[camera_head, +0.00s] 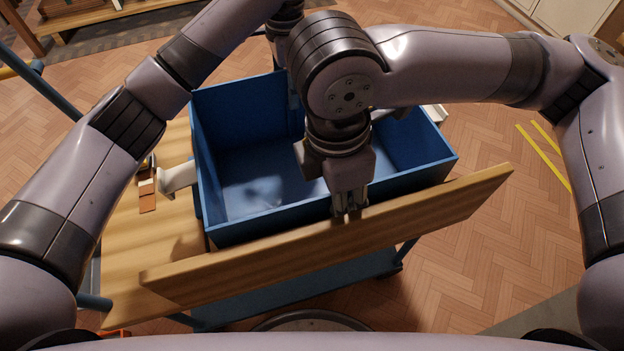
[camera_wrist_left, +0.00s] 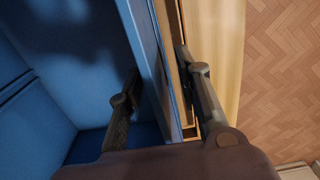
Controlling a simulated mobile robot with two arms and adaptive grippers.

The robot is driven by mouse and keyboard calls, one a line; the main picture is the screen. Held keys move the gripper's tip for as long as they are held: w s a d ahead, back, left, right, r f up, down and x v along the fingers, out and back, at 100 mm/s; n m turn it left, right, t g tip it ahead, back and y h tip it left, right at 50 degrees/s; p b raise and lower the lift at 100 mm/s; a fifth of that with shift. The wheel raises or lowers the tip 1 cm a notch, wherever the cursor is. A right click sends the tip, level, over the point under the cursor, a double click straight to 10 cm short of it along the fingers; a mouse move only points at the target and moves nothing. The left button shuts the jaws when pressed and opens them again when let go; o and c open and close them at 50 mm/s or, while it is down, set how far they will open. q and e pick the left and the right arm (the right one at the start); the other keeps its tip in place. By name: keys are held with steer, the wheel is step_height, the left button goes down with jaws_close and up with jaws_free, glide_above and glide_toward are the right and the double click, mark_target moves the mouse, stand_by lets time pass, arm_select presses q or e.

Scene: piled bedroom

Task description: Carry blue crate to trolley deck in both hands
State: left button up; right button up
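The blue crate (camera_head: 222,190) is open-topped and looks empty, its floor partly shadowed. It sits at the trolley, right of a bare stretch of wooden deck (camera_head: 135,245). My right gripper (camera_head: 350,208) points down at the crate's near wall, beside a tilted wooden board; whether its fingers hold anything is unclear. My left arm reaches to the crate's far side, and its gripper is hidden in the head view. In the left wrist view, my left gripper (camera_wrist_left: 157,70) has its fingers spread astride the crate's wall (camera_wrist_left: 150,70), one finger inside, the other beside wood.
The long wooden board (camera_head: 430,212) slants across the near side. A blue lower shelf (camera_head: 300,290) shows below it. A white handle-like piece (camera_head: 178,177) and a small brown item (camera_head: 147,195) are left of the crate. Parquet floor at right is clear, with yellow lines (camera_head: 545,155).

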arm_select(q)
step_height(320, 180, up, 6)
steer(key=shift+r, duration=0.45)
arm_select(e)
steer(key=shift+r, duration=0.1)
steer(key=shift+s+a+r, duration=0.1)
steer(key=shift+a+r, duration=0.05)
steer(key=shift+r, duration=1.15)
steer(key=shift+a+r, duration=0.2)
steer(key=shift+r, duration=1.1)
steer(key=shift+s+a+r, duration=0.1)
steer(key=shift+a+r, duration=0.05)
steer(key=shift+r, duration=1.15)
arm_select(q)
steer(key=shift+r, duration=0.1)
arm_select(e)
steer(key=shift+w, duration=0.1)
